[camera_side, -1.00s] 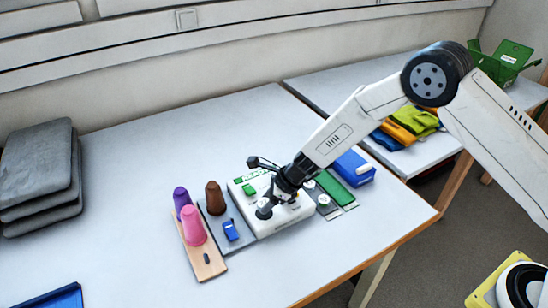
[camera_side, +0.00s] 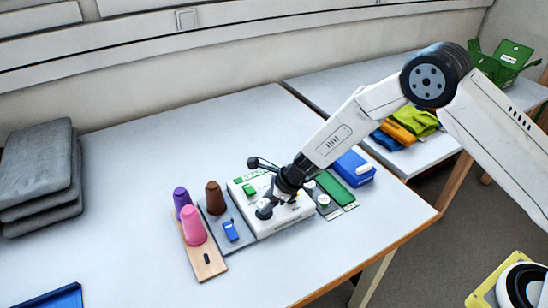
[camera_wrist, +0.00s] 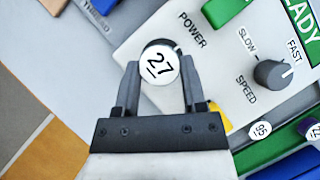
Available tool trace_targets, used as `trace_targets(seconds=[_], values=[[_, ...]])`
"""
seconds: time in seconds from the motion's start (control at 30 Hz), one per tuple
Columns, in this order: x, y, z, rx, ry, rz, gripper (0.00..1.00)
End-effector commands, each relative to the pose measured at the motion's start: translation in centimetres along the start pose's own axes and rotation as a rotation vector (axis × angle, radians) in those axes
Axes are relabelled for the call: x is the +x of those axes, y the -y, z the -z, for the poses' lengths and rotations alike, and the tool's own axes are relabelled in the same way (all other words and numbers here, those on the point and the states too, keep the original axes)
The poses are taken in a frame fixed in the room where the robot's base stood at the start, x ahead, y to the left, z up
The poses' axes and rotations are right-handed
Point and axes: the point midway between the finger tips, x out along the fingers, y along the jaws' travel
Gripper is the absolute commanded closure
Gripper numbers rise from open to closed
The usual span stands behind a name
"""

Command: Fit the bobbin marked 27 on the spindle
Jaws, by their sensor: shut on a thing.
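My gripper (camera_wrist: 158,78) is shut on the bobbin marked 27 (camera_wrist: 159,65), whose white top faces the wrist camera between the two fingers. In the side view my gripper (camera_side: 268,208) is low over the white winder (camera_side: 290,217). In the wrist view the bobbin is over the winder's near edge, close to the word POWER. The spindle cannot be made out; I cannot tell whether the bobbin is around it, above it or apart from it.
A speed knob (camera_wrist: 272,74) and a green switch (camera_wrist: 224,10) are on the winder. Bobbins marked 95 (camera_wrist: 262,130) and another number (camera_wrist: 311,130) stand beside it. Pink (camera_side: 192,225), purple (camera_side: 181,198) and brown (camera_side: 215,198) cones stand at left.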

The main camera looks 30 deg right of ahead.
Motion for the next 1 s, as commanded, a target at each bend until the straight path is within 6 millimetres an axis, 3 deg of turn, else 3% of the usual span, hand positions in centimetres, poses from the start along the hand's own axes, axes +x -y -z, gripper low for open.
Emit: trace_targets(seconds=[1.0], values=[[1.1, 0.0, 0.7, 0.000, 0.000, 0.000, 1.00]])
